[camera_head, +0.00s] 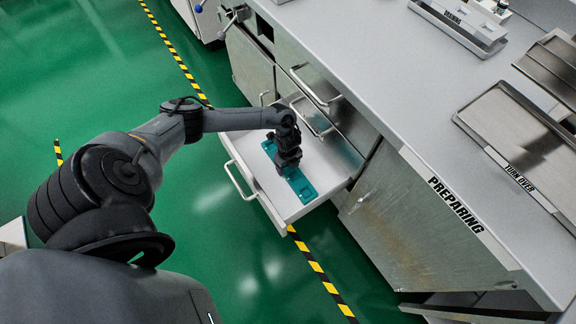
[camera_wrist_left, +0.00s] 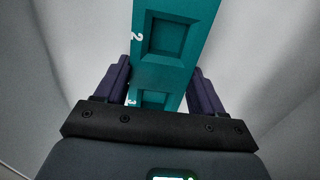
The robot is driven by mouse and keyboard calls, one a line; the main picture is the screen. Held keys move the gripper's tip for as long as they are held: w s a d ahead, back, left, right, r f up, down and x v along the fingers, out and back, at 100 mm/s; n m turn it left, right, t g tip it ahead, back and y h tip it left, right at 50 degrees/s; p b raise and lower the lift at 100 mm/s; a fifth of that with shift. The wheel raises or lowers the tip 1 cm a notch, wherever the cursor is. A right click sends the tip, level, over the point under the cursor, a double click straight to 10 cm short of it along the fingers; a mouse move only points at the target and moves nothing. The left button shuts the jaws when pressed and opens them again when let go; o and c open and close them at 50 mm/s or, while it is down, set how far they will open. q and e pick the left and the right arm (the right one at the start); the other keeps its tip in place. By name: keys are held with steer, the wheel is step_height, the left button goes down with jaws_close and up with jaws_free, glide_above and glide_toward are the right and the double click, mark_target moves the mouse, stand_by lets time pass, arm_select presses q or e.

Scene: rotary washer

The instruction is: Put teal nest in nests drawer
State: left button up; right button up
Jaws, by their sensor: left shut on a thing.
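The teal nest (camera_head: 301,185) is a long flat bar with square recesses. It is inside the open white drawer (camera_head: 290,209), lying lengthwise; I cannot tell if it rests on the drawer floor. My left gripper (camera_head: 287,168) is over the drawer, shut on the nest near its middle, and hides that part of it. In the left wrist view the nest (camera_wrist_left: 176,45) passes between the two fingers of the gripper (camera_wrist_left: 160,90), with the marks 2 and 3 showing. My right gripper is not in view.
The drawer sticks out of a metal cabinet below the grey counter (camera_head: 395,110), with its handle (camera_head: 238,180) toward the green floor. Other closed drawers and doors sit beside it. Metal trays (camera_head: 510,135) lie on the counter at right, and the counter edge is near the drawer.

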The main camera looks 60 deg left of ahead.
arm_select(q)
steer(key=o, duration=0.7)
steer(key=shift+f, duration=0.1)
steer(key=o, duration=0.5)
steer(key=shift+r+p, duration=3.1)
steer(key=shift+r, duration=3.05)
